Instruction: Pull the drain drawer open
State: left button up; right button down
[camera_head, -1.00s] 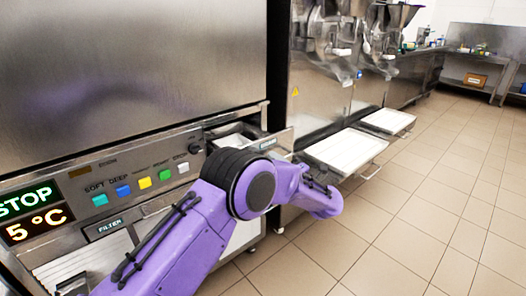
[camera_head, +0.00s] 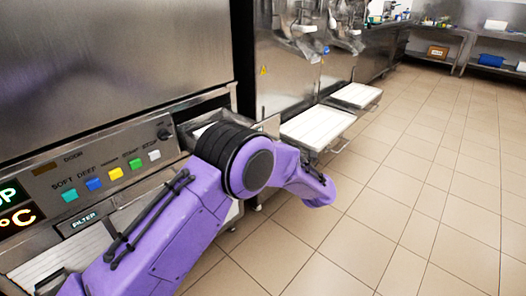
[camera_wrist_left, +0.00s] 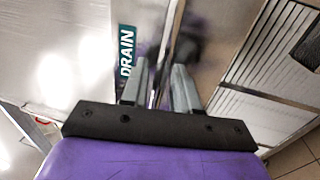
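My left gripper (camera_wrist_left: 160,66) is at the drawer front, just right of the label. Its two fingers are apart, with a thin metal bar or edge between them. I cannot tell whether they touch it. In the head view my purple left wrist hides the fingers. My right gripper is not in view.
A button panel (camera_head: 110,175) and a FILTER drawer (camera_head: 85,222) are on the near machine front. White trays (camera_head: 318,126) jut out from the neighbouring machines. The tiled floor (camera_head: 400,200) at right is clear.

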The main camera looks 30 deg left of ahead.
pick_arm(q)
jog(key=v, duration=1)
jog(key=shift+d, duration=0.25)
